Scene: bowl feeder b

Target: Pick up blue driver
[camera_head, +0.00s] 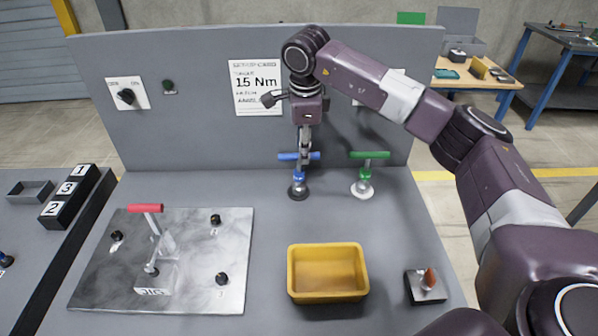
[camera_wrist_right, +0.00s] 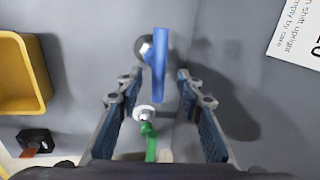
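The blue driver (camera_head: 298,178) stands upright on the bench near the back panel, with a blue T-shaped handle and a dark round base. My right gripper (camera_head: 305,158) points down from above, at its handle. In the right wrist view the gripper (camera_wrist_right: 159,76) is open, and the blue handle (camera_wrist_right: 158,65) shows between and just beyond its fingertips. I see no clear contact. The green driver (camera_head: 365,180) stands to the right of the blue one; its green handle (camera_wrist_right: 151,145) also shows low in the right wrist view. My left gripper is out of view.
A yellow bin (camera_head: 328,291) stands in front of the drivers. A small dark block with an orange-tipped part (camera_head: 427,288) is to its right. A metal plate (camera_head: 100,255) with a red-handled clamp (camera_head: 147,208) lies left. The grey back panel (camera_head: 200,130) rises close behind.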

